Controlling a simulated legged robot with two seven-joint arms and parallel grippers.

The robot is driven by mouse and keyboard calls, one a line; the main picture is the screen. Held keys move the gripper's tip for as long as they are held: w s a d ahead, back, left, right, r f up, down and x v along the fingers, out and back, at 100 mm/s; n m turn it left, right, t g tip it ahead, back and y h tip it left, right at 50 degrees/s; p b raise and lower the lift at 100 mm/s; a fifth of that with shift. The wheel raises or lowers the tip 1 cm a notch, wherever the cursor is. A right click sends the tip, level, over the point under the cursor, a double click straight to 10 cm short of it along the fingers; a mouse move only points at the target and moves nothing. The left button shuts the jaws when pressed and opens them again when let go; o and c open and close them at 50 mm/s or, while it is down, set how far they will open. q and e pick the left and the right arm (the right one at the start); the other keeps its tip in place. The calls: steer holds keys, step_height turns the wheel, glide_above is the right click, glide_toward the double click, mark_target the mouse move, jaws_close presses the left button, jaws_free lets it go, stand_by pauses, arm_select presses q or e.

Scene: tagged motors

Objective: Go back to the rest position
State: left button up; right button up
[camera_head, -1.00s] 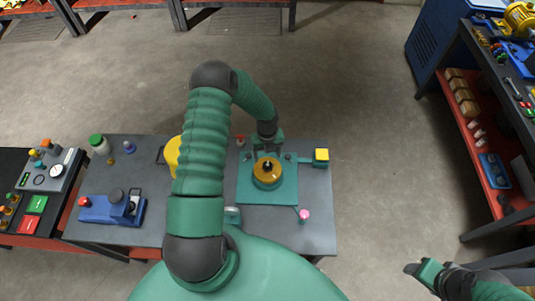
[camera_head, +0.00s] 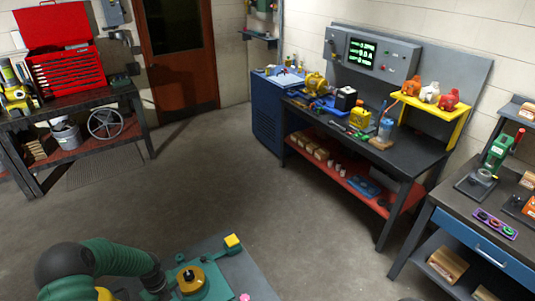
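My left arm reaches in from the lower left, bent over a grey table. Its gripper (camera_head: 155,289) is at the bottom edge, just left of a round yellow-brown part with a black knob (camera_head: 191,281) on a teal plate (camera_head: 217,287). The fingertips are small, dark and partly cut off, so I cannot tell whether they are open or touch the part. My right gripper is not clearly visible. An orange motor (camera_head: 411,87), a white motor (camera_head: 430,92) and a red motor (camera_head: 448,99) stand on a yellow stand (camera_head: 430,112).
A dark workbench (camera_head: 415,152) with a grey control panel (camera_head: 370,53) stands at the back right. A second bench with a blue drawer (camera_head: 480,245) is at the right. A red tool chest (camera_head: 68,74) sits on a bench at the left. The floor between is clear.

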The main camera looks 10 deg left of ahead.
arm_select(q)
steer(key=s+d+r+n+t+b, duration=0.1)
steer(key=s+d+r+n+b, duration=0.1)
steer(key=s+d+n+b, duration=0.3)
steer(key=s+d+r+n+t+b, duration=0.1)
steer(key=s+d+n+b, duration=0.3)
steer(key=d+n+b, duration=0.9)
steer(key=d+r+n, duration=0.1)
steer(key=n, duration=0.5)
steer(key=shift+s+d+n+t+b, duration=0.15)
steer(key=shift+s+n+t+b, duration=0.15)
steer(key=shift+s, duration=0.1)
arm_select(e)
steer(key=s+x, duration=0.3)
steer(key=x, duration=1.6)
steer(key=shift+f, duration=0.65)
arm_select(q)
steer(key=shift+f, duration=0.1)
arm_select(e)
steer(key=shift+a, duration=0.1)
arm_select(q)
steer(key=shift+d, duration=0.1)
arm_select(e)
steer(key=shift+d, duration=0.25)
steer(key=shift+a, duration=0.15)
